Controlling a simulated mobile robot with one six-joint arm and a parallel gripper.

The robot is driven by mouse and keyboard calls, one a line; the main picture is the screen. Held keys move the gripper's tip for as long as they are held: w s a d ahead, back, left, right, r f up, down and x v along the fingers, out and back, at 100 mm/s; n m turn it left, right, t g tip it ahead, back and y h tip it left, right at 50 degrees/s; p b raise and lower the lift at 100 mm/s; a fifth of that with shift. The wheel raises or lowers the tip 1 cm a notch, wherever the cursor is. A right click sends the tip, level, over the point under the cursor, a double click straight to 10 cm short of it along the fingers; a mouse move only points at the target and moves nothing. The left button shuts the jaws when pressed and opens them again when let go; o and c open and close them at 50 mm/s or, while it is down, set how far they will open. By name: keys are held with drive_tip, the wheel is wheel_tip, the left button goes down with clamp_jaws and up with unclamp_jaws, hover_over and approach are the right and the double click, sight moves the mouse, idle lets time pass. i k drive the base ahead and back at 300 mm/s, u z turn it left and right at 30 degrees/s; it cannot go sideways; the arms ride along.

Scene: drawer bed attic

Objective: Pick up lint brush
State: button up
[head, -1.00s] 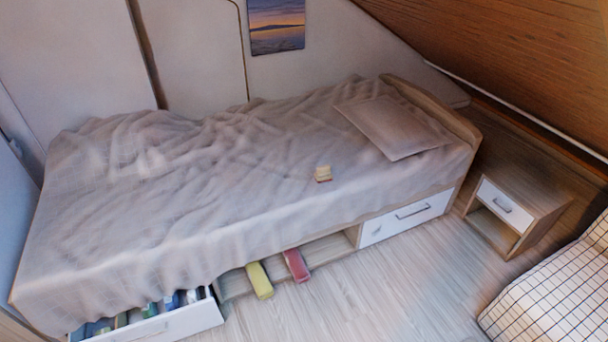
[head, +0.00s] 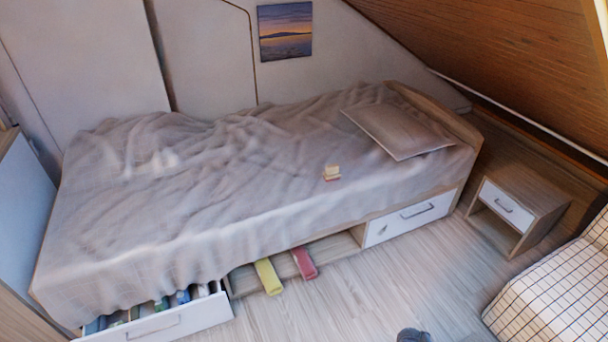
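No other object in view is clearly a lint brush. My gripper is not in view.
The bed (head: 200,215) carries a pillow (head: 398,130). Below are an open, filled drawer (head: 165,326), a yellow box (head: 268,277), a red box (head: 304,263) and a shut drawer (head: 412,217). A nightstand (head: 535,196) stands right. Floor in front is clear, except a dark shape (head: 413,335).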

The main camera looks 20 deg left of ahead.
sight(332, 172)
drive_tip(key=u, duration=0.6)
drive_tip(key=k, duration=1)
drive_tip(key=z, duration=0.05)
drive_tip(key=i, duration=0.95)
drive_tip(key=u, duration=0.05)
